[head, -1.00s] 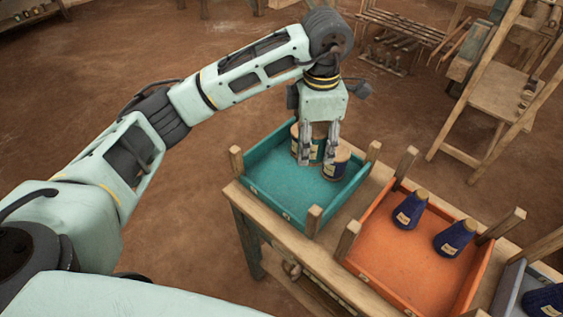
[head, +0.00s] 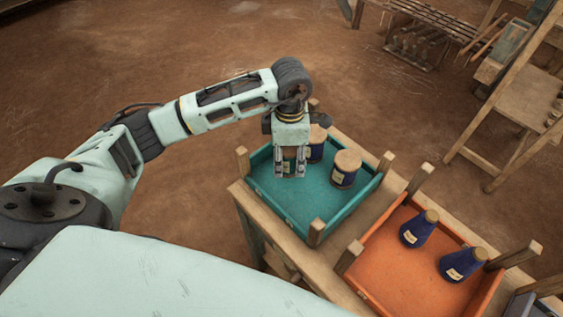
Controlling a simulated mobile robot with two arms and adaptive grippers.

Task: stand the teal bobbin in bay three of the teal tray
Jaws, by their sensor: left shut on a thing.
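The teal tray (head: 302,223) stands on a wooden table. My left gripper (head: 290,174) points down over its left back part, shut on a bobbin (head: 289,159). The fingers hide most of this bobbin, so its colour and whether its base touches the tray floor cannot be told. Two dark blue bobbins with tan tops and pale labels stand upright in the tray: one at the back (head: 316,146), partly behind the gripper, and one to the right (head: 345,170). Bay divisions cannot be made out. My right gripper is not in view.
An orange tray (head: 388,262) with two dark blue cones (head: 418,230) stands to the right on the same table (head: 335,245). Wooden posts (head: 243,160) rise at the tray corners. The front floor of the teal tray is clear.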

